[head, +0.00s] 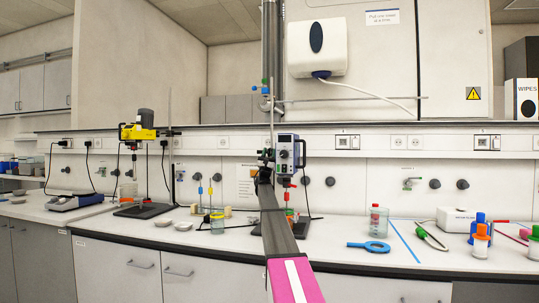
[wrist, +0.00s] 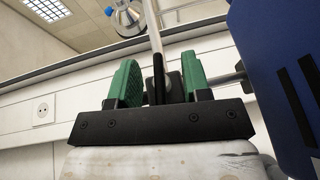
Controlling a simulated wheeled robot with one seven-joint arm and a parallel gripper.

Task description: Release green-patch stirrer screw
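A grey and blue overhead stirrer (head: 288,153) stands on a rod at the bench's middle. My dark arm reaches up to it, and my gripper (head: 265,168) is just left of its housing. In the wrist view the two green fingers of my gripper (wrist: 160,82) are apart. A metal rod (wrist: 152,25) and a small dark knob-like part (wrist: 174,86) show between them. A gap shows beside the left finger; contact at the right finger cannot be told. The blue housing (wrist: 270,60) fills the right side. I cannot make out a green patch.
A yellow stirrer (head: 137,132) stands on the left bench. The front bench edge between is mostly clear.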

